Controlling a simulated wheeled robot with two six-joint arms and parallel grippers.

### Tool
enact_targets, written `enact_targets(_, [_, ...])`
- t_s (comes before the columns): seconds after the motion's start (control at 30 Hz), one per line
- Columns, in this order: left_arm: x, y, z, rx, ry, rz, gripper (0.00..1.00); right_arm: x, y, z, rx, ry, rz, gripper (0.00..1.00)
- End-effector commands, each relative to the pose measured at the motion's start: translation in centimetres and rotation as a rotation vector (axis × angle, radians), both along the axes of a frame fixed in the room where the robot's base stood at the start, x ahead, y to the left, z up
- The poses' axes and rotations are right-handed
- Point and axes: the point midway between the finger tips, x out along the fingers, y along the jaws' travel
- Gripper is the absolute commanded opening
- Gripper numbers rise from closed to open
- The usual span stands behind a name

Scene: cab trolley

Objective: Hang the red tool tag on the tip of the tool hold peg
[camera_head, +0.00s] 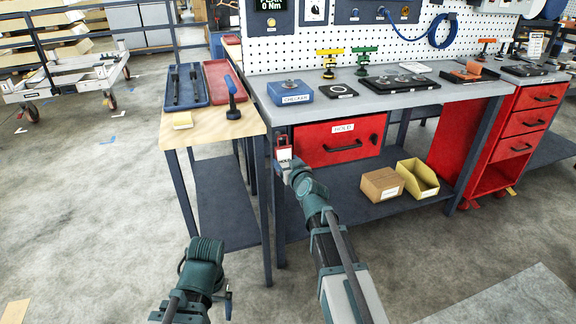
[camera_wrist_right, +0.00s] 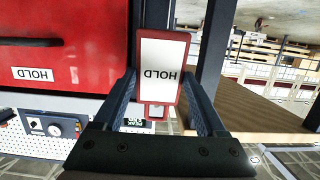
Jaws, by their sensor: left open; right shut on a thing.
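The red tool tag (camera_head: 283,151), with a white face, is at the tip of my right gripper (camera_head: 286,162), in front of the bench. In the right wrist view the tag (camera_wrist_right: 162,75) reads HOLD upside down, and my right gripper (camera_wrist_right: 160,108) is shut on its lower end. A blue upright piece with a slanted top (camera_head: 232,95), which looks like the tool hold peg, stands on the wooden side table, up and left of the tag and apart from it. My left gripper (camera_head: 228,299) is low in the head view, open; its fingers are mostly hidden.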

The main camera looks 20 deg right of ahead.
Motion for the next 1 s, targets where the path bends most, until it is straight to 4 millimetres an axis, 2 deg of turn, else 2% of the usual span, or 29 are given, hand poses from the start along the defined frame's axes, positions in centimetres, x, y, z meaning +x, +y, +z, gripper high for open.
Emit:
enact_targets(0.5, [0.0,0.0,-0.7,0.001,0.000,0.000,0.88,2.9,0.1,-0.6,0.001,0.000,0.001,0.19])
enact_targets(1.0, [0.0,0.0,-1.1,0.002,-0.001,-0.001,0.88,3.5,0.1,-1.1,0.000,0.000,0.000,0.19])
